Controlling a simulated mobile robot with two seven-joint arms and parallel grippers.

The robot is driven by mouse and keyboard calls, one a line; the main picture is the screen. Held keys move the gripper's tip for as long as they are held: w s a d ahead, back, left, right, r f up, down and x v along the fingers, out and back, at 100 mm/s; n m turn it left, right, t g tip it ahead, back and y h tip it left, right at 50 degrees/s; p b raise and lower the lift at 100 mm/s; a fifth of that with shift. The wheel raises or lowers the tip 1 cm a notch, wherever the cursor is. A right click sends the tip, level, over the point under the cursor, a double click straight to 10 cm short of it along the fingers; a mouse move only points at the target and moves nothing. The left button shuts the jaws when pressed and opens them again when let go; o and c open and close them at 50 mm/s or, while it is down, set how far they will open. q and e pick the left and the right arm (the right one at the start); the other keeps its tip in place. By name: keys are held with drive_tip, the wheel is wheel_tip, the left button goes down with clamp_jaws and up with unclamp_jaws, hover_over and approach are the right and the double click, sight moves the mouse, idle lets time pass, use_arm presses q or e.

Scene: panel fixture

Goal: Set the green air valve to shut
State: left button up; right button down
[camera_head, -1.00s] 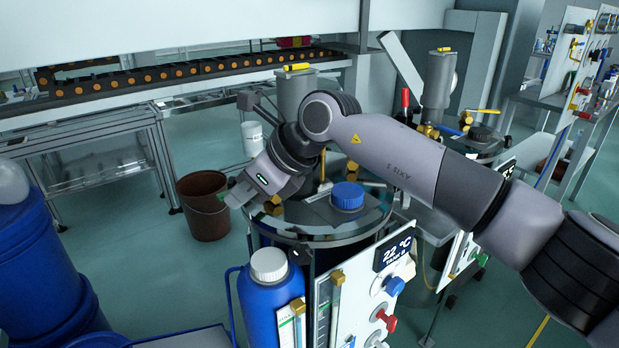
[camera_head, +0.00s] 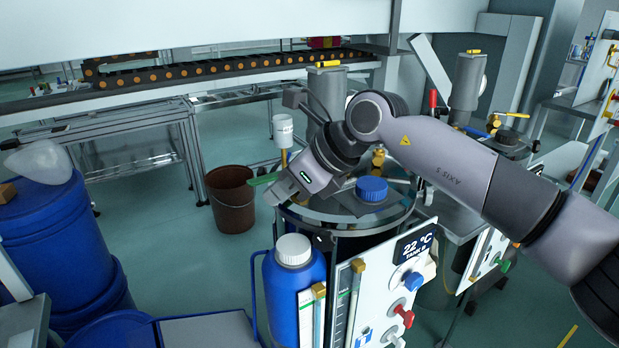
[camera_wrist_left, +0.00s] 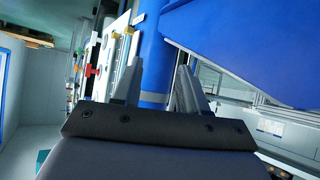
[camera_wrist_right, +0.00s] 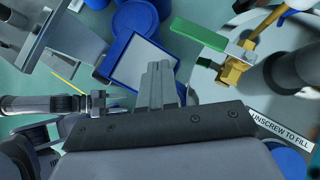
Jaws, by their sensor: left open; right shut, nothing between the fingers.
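The green valve handle (camera_head: 262,179) sticks out to the left from behind my right gripper in the head view, at the left of the tank top. In the right wrist view it is a flat green bar (camera_wrist_right: 200,35) beside a brass valve body (camera_wrist_right: 236,66). My right gripper (camera_head: 275,197) is shut and empty; its closed fingers (camera_wrist_right: 158,84) appear apart from the bar in the right wrist view. The arm hides part of the valve in the head view. My left gripper (camera_wrist_left: 158,62) is open and empty, in front of a blue container (camera_wrist_left: 153,60).
A blue bottle with a white cap (camera_head: 293,250) and a gauge panel (camera_head: 372,292) with blue and red knobs stand in front of the tank. The tank top has a blue cap (camera_head: 371,189). A brown bucket (camera_head: 231,200) stands on the floor; clear floor lies around it.

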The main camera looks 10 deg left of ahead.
drive_tip(key=s+d+r, duration=0.5)
drive_tip(key=r, duration=0.2)
drive_tip(key=s+a+m+g+y, duration=0.2)
drive_tip(key=s+m+g+y, duration=0.35)
drive_tip(key=y, duration=0.35)
drive_tip(key=w+d+f+m+t, duration=0.4)
drive_tip(key=d+f+m+t, duration=0.15)
drive_tip(key=m+t, duration=0.6)
drive_tip(key=w+d+f+m+t, duration=0.35)
drive_tip(key=d+m+t, duration=0.4)
drive_tip(key=m, duration=0.65)
drive_tip(key=s+d+f+m+t+h, duration=0.1)
drive_tip(key=d+f+m+h, duration=0.45)
drive_tip(key=f, duration=0.25)
drive_tip(key=s+d+f+m+t+h, duration=0.1)
drive_tip(key=d+f+m+t+h, duration=0.1)
drive_tip(key=d+f+m+h, duration=0.4)
drive_tip(key=s+d+f+m+g+h, duration=0.2)
drive_tip(key=s+d+f+m+g, duration=0.2)
drive_tip(key=s+f, duration=0.5)
drive_tip(key=s+d+f+m+g+h, duration=0.2)
drive_tip(key=s+d+f+m+g, duration=0.2)
drive_tip(key=s+f, duration=0.5)
wheel_tip(320, 180, up, 11)
drive_tip(key=w+d+p, duration=0.1)
drive_tip(key=p, duration=1.3)
drive_tip(key=shift+w+f+t, duration=0.2)
drive_tip(key=shift+w+t, duration=0.1)
drive_tip(key=shift+t, duration=0.05)
